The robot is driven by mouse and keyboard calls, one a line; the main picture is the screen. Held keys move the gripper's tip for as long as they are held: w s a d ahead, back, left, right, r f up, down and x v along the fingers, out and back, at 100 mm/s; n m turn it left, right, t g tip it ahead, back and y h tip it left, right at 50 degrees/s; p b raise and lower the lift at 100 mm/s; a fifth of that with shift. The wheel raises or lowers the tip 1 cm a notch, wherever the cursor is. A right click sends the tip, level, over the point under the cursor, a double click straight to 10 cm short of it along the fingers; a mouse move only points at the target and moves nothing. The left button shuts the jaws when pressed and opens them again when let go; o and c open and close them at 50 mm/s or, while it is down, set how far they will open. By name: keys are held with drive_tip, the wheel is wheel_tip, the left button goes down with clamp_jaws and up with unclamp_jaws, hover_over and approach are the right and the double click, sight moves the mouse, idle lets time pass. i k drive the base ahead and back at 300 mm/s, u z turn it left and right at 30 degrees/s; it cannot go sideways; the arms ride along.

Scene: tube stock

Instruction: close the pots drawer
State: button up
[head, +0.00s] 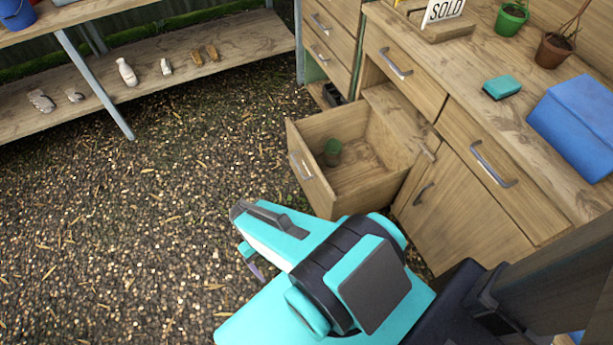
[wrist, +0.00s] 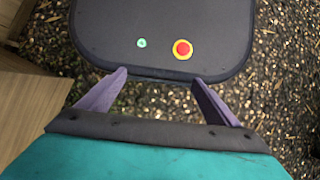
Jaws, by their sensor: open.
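A wooden drawer (head: 309,172) stands pulled far out from the workbench in the head view. Its front, with a metal handle, faces left, and a green pot (head: 332,152) is inside it. My gripper (wrist: 160,77) shows in the wrist view with its two purple fingers spread apart and nothing between them. In the head view my turquoise arm end is in the foreground, below the drawer in the picture and pointing left. It covers the ground just in front of the drawer's near corner. I cannot tell the exact gap between them.
The workbench (head: 467,105) has shut drawers and a cupboard door (head: 455,205). On it are a SOLD sign (head: 444,10), potted plants, a teal sponge (head: 502,87) and a blue box (head: 578,118). Open gravel (head: 150,200) lies left of the drawer. A low shelf (head: 215,78) stands behind.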

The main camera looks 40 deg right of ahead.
sight(370, 170)
drive_tip(key=k, duration=1)
drive_tip(key=u, duration=0.85)
drive_tip(key=i, duration=0.85)
drive_tip(key=u, duration=0.2)
